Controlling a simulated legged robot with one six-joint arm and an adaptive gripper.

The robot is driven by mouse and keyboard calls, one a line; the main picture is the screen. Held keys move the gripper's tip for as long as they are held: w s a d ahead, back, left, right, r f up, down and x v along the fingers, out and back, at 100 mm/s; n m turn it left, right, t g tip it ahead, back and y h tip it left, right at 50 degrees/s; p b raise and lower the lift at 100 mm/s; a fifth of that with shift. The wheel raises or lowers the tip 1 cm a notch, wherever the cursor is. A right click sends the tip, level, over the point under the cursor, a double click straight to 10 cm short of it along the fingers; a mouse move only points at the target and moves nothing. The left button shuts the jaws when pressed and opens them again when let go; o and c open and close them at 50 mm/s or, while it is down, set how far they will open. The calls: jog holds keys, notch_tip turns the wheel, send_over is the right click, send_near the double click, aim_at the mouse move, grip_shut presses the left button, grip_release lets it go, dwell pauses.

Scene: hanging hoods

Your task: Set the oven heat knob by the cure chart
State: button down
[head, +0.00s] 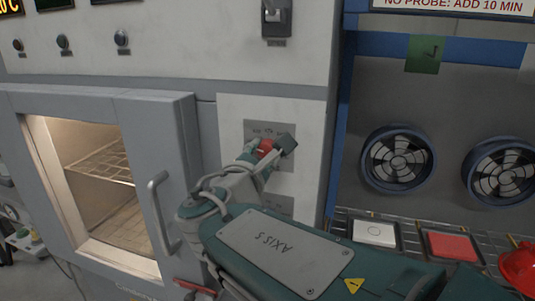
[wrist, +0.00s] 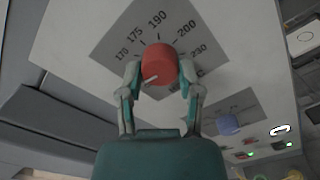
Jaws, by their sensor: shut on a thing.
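The red heat knob (wrist: 160,62) sits on a grey dial plate (wrist: 112,50) on the oven's white panel. It also shows in the head view (head: 265,147), partly covered by my gripper. The dial reads 170, 175, 190, 200 and 230 from left to right in the wrist view. A white mark on the knob lies at its lower left, below the 170 label. My gripper (wrist: 160,78) is shut on the knob, one finger on each side; it also shows in the head view (head: 268,148). A sign (head: 455,6) reads "NO PROBE: ADD 10 MIN"; its upper part is cut off.
The oven door (head: 165,200) with its handle stands left of my arm. A blue knob (wrist: 228,124) sits on another plate nearby. Fans (head: 398,160), a white tile (head: 374,233) and a red tile (head: 452,246) are at the right. A switch (head: 276,15) is above.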

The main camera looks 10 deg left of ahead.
jog(key=shift+f, duration=0.15)
jog(key=shift+c, duration=1.3)
grip_release()
jog(key=shift+a, duration=0.15)
jog(key=shift+s, duration=0.1)
jog(key=s+a, duration=0.1)
jog(key=s, duration=1)
jog(key=shift+s, duration=0.35)
jog(key=shift+d, duration=0.1)
